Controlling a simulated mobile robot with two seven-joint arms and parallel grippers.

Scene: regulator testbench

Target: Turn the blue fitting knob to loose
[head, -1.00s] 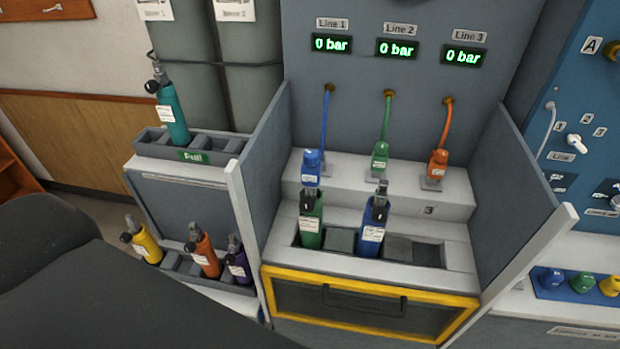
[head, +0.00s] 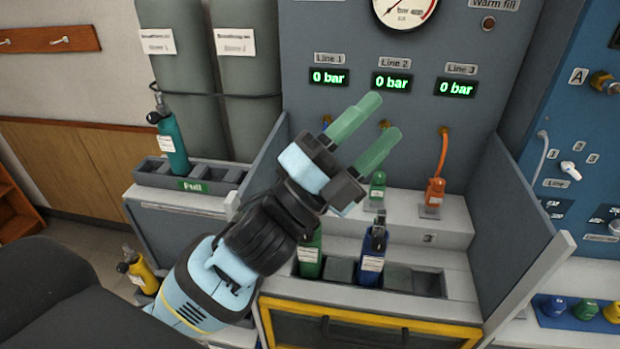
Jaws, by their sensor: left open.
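The blue fitting of Line 1 is hidden behind my left arm and gripper in the head view; only a bit of blue at the top of its hose shows beside the gripper. My left gripper (head: 380,118) is open and empty, its two green fingers apart and pointing up and right in front of the Line 2 area. The green fitting (head: 377,186) and the orange fitting (head: 434,193) stand on the white step to the right of the gripper. My right gripper is out of view.
A green cylinder (head: 310,256) and a blue cylinder (head: 373,252) stand in the bench slots below. Grey side panels (head: 522,228) flank the bench. A teal cylinder (head: 171,138) stands in the left rack. All three line displays read 0 bar.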

